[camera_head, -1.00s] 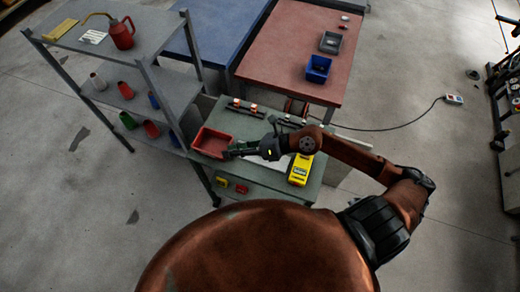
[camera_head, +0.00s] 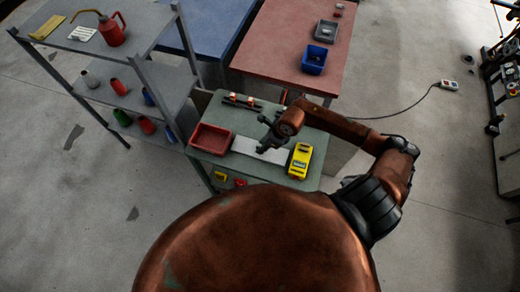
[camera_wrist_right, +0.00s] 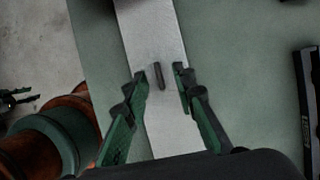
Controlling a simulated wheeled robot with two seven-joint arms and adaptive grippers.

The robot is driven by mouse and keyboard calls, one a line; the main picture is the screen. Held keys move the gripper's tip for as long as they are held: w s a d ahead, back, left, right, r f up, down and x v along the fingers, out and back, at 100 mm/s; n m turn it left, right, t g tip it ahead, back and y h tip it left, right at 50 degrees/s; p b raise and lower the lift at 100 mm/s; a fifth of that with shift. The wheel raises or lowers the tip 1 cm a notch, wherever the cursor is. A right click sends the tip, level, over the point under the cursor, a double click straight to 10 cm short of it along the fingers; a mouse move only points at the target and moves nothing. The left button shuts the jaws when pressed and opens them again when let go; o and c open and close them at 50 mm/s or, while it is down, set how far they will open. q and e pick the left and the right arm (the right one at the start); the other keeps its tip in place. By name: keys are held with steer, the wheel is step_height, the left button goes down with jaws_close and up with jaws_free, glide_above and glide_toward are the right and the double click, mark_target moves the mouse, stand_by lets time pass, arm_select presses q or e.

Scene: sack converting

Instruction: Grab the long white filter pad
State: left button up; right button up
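The long white filter pad (camera_head: 245,147) lies flat on the green bench top, between a red bin and a yellow device. In the right wrist view the pad (camera_wrist_right: 150,27) runs from the top edge down between my fingers. My right gripper (camera_head: 262,150) is above the pad and hides part of it. In the wrist view its two fingers (camera_wrist_right: 161,80) are apart, one near each long edge of the pad, with nothing held. A short dark bar (camera_wrist_right: 159,76) shows between the fingertips; I cannot tell what it is.
The red bin (camera_head: 211,139) stands left of the pad and the yellow device (camera_head: 300,161) right of it. Dark rails (camera_head: 241,102) lie along the bench's back. A grey shelf rack (camera_head: 150,94) stands at the left. A red-topped table (camera_head: 290,50) is behind.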

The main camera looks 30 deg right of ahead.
steer(key=shift+w+a+f, duration=0.1)
steer(key=shift+a+f, duration=0.05)
steer(key=shift+f, duration=0.3)
jaws_close()
